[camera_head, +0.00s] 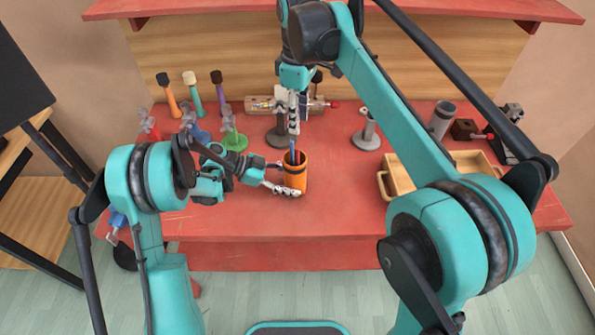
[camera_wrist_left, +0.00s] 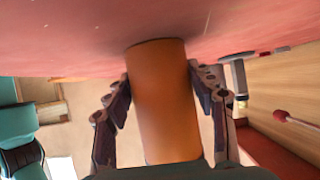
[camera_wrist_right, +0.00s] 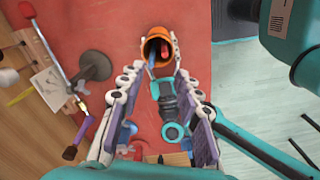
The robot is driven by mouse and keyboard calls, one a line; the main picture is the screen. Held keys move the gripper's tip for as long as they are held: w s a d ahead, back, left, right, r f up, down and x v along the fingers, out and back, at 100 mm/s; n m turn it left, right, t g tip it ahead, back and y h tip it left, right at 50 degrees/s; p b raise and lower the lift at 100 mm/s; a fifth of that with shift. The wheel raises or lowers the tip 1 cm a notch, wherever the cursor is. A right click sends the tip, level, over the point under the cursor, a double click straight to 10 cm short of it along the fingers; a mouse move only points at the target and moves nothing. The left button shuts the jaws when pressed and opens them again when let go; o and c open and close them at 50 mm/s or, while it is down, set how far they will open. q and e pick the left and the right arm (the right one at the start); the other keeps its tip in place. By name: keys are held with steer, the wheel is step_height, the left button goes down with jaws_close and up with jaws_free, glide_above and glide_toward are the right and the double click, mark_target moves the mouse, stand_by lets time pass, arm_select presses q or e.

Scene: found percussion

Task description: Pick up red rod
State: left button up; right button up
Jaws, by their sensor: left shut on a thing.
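An orange cup (camera_head: 295,181) stands upright on the red table. It also shows in the left wrist view (camera_wrist_left: 167,100) and, from above, in the right wrist view (camera_wrist_right: 172,37). Inside it are a red rod (camera_wrist_right: 166,51) and a blue rod (camera_wrist_right: 152,61), each only partly visible. My left gripper (camera_head: 285,188) is shut around the cup's sides, with one finger on each side in the left wrist view. My right gripper (camera_head: 293,130) points down above the cup. Its fingers (camera_wrist_right: 158,78) are apart with no rod between them.
Several coloured mallets (camera_head: 195,95) stand at the back left. A wooden rack (camera_head: 262,104) holds a red-tipped stick (camera_head: 325,104). A wooden tray (camera_head: 400,177) lies on the right. The table front between is clear.

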mark_target(298, 149)
steer(key=shift+s+a+f, duration=0.1)
steer(key=shift+s+f, duration=0.1)
steer(key=shift+f, duration=2.75)
steer(key=shift+s+a+f, duration=0.1)
steer(key=shift+s+f, duration=0.05)
steer(key=shift+f, duration=2.8)
jaws_close()
